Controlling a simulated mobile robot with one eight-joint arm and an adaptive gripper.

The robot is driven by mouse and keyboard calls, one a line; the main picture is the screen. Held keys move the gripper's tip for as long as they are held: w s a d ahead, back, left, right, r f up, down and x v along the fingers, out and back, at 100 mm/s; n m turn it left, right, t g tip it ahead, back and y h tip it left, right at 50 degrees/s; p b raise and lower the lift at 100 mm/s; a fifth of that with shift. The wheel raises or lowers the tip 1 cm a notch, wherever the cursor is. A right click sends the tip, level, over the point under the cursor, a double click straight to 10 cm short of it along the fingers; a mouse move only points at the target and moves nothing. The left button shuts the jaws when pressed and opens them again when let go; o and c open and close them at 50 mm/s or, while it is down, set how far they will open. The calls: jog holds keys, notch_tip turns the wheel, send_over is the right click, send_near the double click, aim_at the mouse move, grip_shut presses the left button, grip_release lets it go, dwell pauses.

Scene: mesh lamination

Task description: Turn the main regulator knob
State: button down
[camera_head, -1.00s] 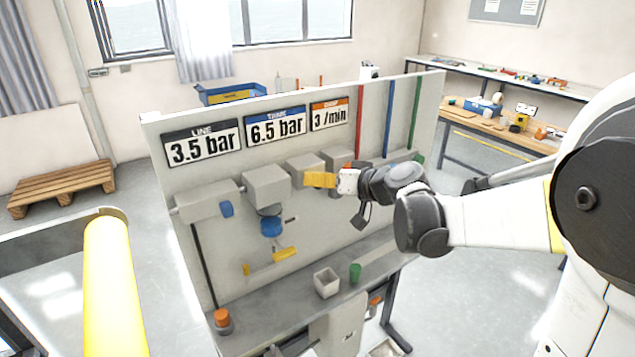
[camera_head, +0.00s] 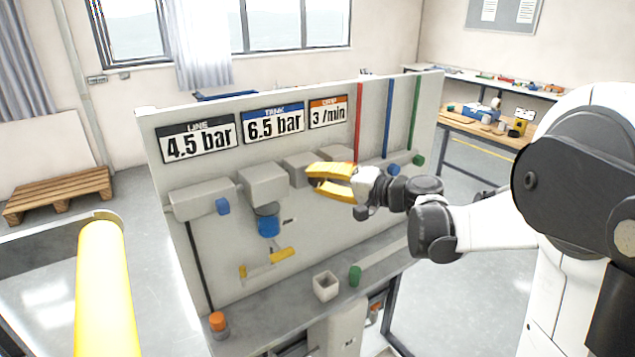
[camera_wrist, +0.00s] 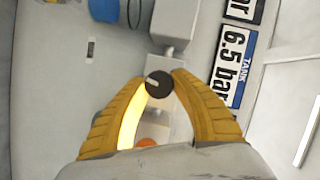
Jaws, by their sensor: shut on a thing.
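A round black knob (camera_wrist: 159,84) with a white pointer mark shows in the wrist view, on the front of a grey box. My gripper (camera_wrist: 160,80) has its two yellow fingertips on either side of this knob and is shut on it. In the head view my gripper (camera_head: 312,175) is at the row of grey boxes on the panel, and its fingers hide the knob. The LINE display (camera_head: 198,142) reads 4.5 bar. The TANK display (camera_head: 273,123) reads 6.5 bar. The DRIP display (camera_head: 328,112) reads 3 /min.
A blue cup-shaped part (camera_head: 268,226) hangs below one grey box (camera_head: 263,184). A yellow handle (camera_head: 268,265) sits lower on the panel. The bench ledge holds a pale open box (camera_head: 325,286), a green part (camera_head: 355,275) and an orange-topped knob (camera_head: 217,322).

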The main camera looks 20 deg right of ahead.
dwell(0.4)
jog(key=c, duration=1.1)
grip_release()
jog(key=shift+o, duration=0.2)
jog(key=v, duration=1.2)
